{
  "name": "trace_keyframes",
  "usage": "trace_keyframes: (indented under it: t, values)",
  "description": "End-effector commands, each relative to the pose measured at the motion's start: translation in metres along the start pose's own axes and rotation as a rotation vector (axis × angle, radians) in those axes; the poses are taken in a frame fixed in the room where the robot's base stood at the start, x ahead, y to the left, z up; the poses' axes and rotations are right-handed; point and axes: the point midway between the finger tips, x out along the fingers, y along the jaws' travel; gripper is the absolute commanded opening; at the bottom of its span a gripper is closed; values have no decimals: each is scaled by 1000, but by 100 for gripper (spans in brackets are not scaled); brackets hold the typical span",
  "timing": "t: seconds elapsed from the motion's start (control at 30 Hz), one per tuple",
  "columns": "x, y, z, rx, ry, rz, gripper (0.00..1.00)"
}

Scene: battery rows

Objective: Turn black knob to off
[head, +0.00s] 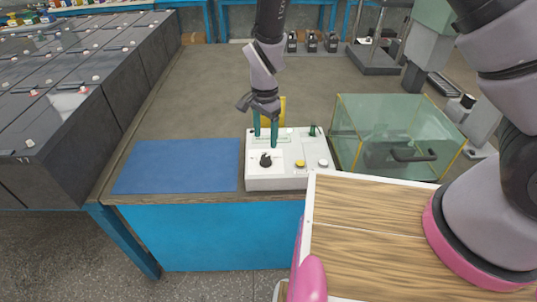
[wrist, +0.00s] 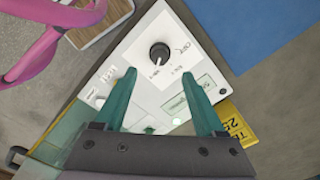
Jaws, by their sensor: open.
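The black knob (head: 266,160) sits on a white square plate at the left of a white control box (head: 283,182). In the wrist view the knob (wrist: 159,54) is round with a pale pointer mark, and small lettering, hard to read, stands around it. The pointer lies toward the lower side of the knob there. My gripper (head: 266,143) is above the box, pointing down, with teal fingers. In the wrist view my gripper (wrist: 161,85) is open and empty, its fingertips apart on either side below the knob, not touching it.
A blue mat (head: 178,166) lies left of the box. A clear greenish case (head: 390,135) with a black handle stands to its right. A yellow label (wrist: 236,122) is beside the box. Yellow and grey buttons share the box top. Dark battery blocks (head: 70,90) fill the left.

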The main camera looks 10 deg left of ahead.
Motion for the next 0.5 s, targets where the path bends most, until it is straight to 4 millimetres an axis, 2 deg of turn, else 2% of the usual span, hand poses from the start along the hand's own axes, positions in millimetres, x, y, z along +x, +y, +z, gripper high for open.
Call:
trace_keyframes:
  t: [0.1,0.3,0.5]
  values:
    - [26,2,-1,2,0,5,72]
    - [61,1,-1,1,-1,3,72]
    - [80,1,0,1,-1,2,72]
